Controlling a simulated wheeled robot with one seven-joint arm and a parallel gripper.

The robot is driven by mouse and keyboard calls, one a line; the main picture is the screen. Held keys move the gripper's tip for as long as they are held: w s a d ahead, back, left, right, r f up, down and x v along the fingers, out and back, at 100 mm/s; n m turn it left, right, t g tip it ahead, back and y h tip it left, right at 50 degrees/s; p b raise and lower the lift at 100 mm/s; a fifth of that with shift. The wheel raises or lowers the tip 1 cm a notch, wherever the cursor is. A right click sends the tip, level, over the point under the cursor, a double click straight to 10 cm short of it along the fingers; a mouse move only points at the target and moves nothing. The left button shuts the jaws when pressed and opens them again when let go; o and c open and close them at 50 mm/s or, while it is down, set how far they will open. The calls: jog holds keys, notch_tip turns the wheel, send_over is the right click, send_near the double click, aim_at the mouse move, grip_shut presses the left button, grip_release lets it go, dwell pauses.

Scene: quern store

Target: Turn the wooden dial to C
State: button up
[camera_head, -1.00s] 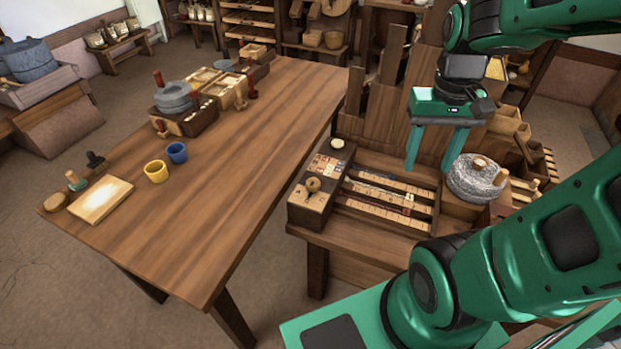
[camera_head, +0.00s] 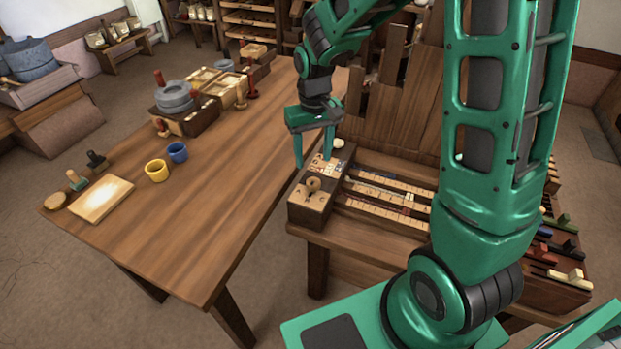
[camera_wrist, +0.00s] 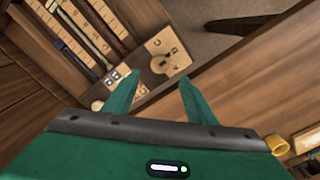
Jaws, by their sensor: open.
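The wooden dial (camera_head: 314,184) is a small round knob on the sloped pale face of a wooden box (camera_head: 308,212) at the near left end of the bench. In the wrist view the dial (camera_wrist: 162,62) shows beyond my fingertips, with dark letters around it too small to read surely. Which letter it points to I cannot tell. My gripper (camera_head: 313,161) is open, fingers pointing down, above and a little behind the dial, apart from it. In the wrist view my gripper (camera_wrist: 160,77) has nothing between its fingers.
Slotted strips (camera_head: 385,196) run right from the dial box. A pale round knob (camera_head: 338,143) sits behind it. The large table (camera_head: 215,180) at left holds a yellow cup (camera_head: 157,171), a blue cup (camera_head: 177,153) and a pale board (camera_head: 101,198). A tall wooden back stands behind the bench.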

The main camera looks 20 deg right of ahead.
aim_at(313, 181)
notch_tip(313, 181, down, 9)
jog(key=shift+f, duration=0.1)
dwell(0.3)
jog(key=c, duration=1)
jog(key=shift+a, duration=0.2)
jog(key=shift+c, duration=0.2)
jog(key=shift+d, duration=0.15)
